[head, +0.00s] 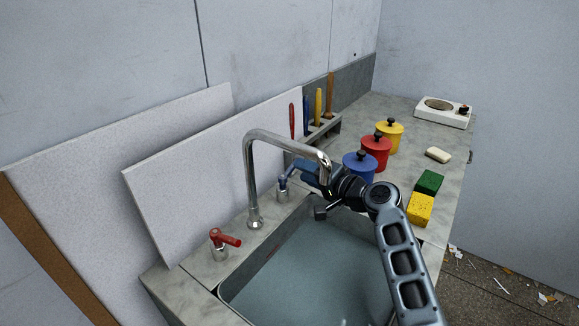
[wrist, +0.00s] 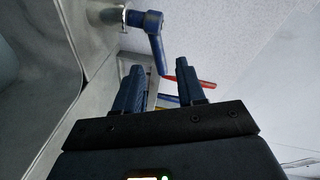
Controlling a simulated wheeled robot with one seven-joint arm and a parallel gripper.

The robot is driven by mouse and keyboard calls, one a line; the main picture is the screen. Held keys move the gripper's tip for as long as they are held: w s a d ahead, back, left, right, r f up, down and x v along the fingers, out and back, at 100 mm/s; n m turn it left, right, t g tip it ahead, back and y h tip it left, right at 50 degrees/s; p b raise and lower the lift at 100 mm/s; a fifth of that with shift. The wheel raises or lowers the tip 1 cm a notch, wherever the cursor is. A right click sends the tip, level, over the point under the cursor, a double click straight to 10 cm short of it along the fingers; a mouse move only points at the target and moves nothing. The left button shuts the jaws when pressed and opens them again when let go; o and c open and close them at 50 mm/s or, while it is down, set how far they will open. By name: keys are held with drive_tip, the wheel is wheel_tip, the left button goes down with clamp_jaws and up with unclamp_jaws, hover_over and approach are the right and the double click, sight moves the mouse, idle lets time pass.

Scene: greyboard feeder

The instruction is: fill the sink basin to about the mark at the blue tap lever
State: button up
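The sink basin (head: 232,287) holds flat blue-grey water (head: 310,275); a faint reddish mark shows on its far-left wall. The blue tap lever (head: 284,180) stands behind the basin, and the red tap lever (head: 226,239) stands at the front left. The bent metal spout (head: 250,175) rises between them; I see no clear stream. My gripper (head: 303,172) is beside the blue lever. In the wrist view, my gripper (wrist: 159,67) has its fingers apart, and the blue lever (wrist: 152,38) reaches down toward the gap between them. I cannot tell whether they touch.
Blue (head: 360,165), red (head: 376,152) and yellow (head: 390,134) lidded pots stand right of my gripper. A tool rack (head: 325,130) and leaning boards (head: 215,165) stand behind.

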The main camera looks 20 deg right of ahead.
sight(290, 172)
drive_tip(key=shift+b+x, duration=0.8)
drive_tip(key=shift+x, duration=1.8)
drive_tip(key=shift+c, duration=0.4)
drive_tip(key=shift+s, duration=0.1)
clamp_jaws()
drive_tip(key=shift+f, duration=0.1)
